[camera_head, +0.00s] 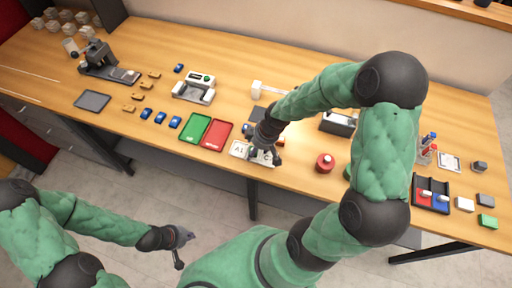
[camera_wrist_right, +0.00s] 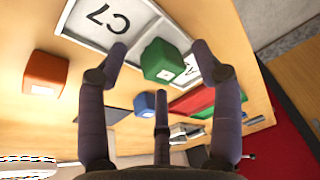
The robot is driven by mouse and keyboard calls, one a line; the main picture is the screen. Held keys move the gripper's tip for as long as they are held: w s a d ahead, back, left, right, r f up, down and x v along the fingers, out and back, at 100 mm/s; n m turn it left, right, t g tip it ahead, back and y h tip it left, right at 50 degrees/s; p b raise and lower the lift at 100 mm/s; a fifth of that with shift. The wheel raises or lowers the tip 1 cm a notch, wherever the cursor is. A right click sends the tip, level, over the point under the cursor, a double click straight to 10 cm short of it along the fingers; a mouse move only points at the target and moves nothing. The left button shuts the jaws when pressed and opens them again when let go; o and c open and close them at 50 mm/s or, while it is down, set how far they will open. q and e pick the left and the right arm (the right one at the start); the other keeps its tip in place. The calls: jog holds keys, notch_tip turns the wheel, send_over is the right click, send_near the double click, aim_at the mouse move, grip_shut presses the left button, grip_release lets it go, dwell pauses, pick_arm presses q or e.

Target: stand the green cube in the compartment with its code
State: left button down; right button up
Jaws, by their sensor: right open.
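The green cube (camera_wrist_right: 162,62) shows in the right wrist view between the fingers of my right gripper (camera_wrist_right: 160,52), with a white label on one face. The gripper is open, and the cube's contact with the fingers cannot be told. The cube overlaps a light tray (camera_wrist_right: 88,42) with a compartment marked C7 and another whose marking is partly covered. In the head view the tray (camera_head: 237,150) is at the table's front edge under my right gripper (camera_head: 268,153), which hides the cube. My left gripper (camera_head: 182,247) hangs over the floor, away from the table.
A blue cube (camera_wrist_right: 145,104) and an orange cube (camera_wrist_right: 45,74) stand near the tray. Green (camera_head: 195,127) and red (camera_head: 216,135) trays lie to its left. My right arm covers part of the table.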

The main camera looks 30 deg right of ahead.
jog(key=v, duration=1.2)
dwell(0.3)
